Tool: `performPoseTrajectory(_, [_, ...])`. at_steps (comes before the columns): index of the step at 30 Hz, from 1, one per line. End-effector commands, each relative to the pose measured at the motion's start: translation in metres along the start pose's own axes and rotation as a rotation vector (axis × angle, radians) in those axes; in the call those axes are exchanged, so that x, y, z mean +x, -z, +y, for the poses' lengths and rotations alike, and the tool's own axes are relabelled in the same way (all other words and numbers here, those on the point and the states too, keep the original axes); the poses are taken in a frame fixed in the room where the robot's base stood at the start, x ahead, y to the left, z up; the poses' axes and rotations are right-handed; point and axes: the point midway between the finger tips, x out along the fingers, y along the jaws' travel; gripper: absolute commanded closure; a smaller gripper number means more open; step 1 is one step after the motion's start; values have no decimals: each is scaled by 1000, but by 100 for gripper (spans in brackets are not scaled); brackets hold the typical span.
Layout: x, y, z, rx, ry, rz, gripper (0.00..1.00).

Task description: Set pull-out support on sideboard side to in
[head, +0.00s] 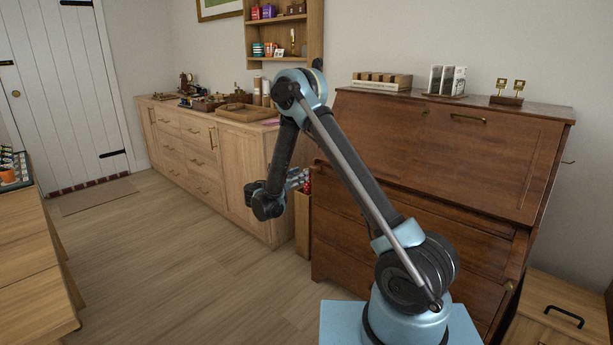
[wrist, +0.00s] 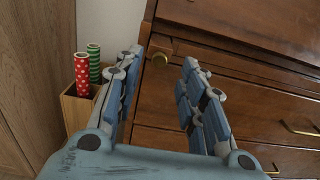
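The pull-out support on the sideboard side (wrist: 159,43) shows in the wrist view as a narrow wooden end at the upper left of the dark bureau front. It carries a small brass knob (wrist: 160,60). I cannot tell how far it stands out. My gripper (wrist: 168,68) is open and empty, its two fingers apart, with the knob between them in the picture and beyond the tips. In the head view my gripper (head: 299,180) is at the bureau's left front edge, and my arm hides the support there.
The dark wooden bureau (head: 470,160) has its sloped front closed and small items on top. The pale sideboard (head: 235,165) stands left along the wall. A narrow wooden bin (wrist: 77,108) with red and green rolls stands between them. The floor (head: 190,270) in front is clear.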

Motion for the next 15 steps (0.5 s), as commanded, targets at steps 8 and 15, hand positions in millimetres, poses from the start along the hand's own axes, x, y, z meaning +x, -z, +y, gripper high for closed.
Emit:
performPoseTrajectory(8, [38,0,0,0,1,0,63])
performPoseTrajectory(15, [48,0,0,0,0,0,63])
